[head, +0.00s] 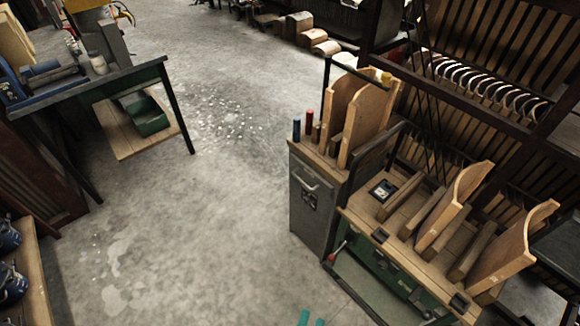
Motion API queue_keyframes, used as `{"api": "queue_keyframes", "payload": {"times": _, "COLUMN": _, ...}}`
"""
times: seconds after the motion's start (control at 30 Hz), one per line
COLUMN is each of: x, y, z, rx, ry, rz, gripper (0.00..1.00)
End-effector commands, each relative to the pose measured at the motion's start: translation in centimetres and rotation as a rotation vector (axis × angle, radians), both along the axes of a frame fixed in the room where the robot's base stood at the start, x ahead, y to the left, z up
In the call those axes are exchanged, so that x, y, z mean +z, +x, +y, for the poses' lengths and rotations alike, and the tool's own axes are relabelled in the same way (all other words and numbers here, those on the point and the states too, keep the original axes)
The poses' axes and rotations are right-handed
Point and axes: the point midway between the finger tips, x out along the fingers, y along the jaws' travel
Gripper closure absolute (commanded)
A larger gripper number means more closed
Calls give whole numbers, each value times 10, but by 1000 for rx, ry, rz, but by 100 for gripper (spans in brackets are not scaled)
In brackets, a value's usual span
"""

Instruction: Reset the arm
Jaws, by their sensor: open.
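The rest of my gripper and my arm are out of the picture.
A grey metal cabinet (310,207) with wooden boards on top stands beside the workbench. A dark rack of hangers (485,80) rises behind it. A work table (88,84) with a green bin (150,116) stands at upper left. The middle floor (200,220) is clear.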

Motion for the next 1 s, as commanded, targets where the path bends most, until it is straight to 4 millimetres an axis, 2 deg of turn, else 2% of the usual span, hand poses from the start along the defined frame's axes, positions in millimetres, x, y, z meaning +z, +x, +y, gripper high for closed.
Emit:
{"api": "queue_keyframes", "payload": {"times": 0.03, "x": 14, "y": -13, "z": 9, "rx": 39, "ry": -66, "rz": 34, "gripper": 55}}
{"api": "queue_keyframes", "payload": {"times": 0.2, "x": 62, "y": -46, "z": 34, "rx": 167, "ry": -324, "rz": 148, "gripper": 55}}
{"api": "queue_keyframes", "payload": {"times": 0.4, "x": 115, "y": -75, "z": 52, "rx": 292, "ry": -607, "rz": 252, "gripper": 55}}
{"api": "queue_keyframes", "payload": {"times": 0.5, "x": 132, "y": -83, "z": 56, "rx": 333, "ry": -705, "rz": 283, "gripper": 55}}
{"api": "queue_keyframes", "payload": {"times": 0.67, "x": 146, "y": -87, "z": 59, "rx": 361, "ry": -780, "rz": 306, "gripper": 55}}
{"api": "queue_keyframes", "payload": {"times": 1.0, "x": 147, "y": -88, "z": 59, "rx": 363, "ry": -787, "rz": 307, "gripper": 55}}
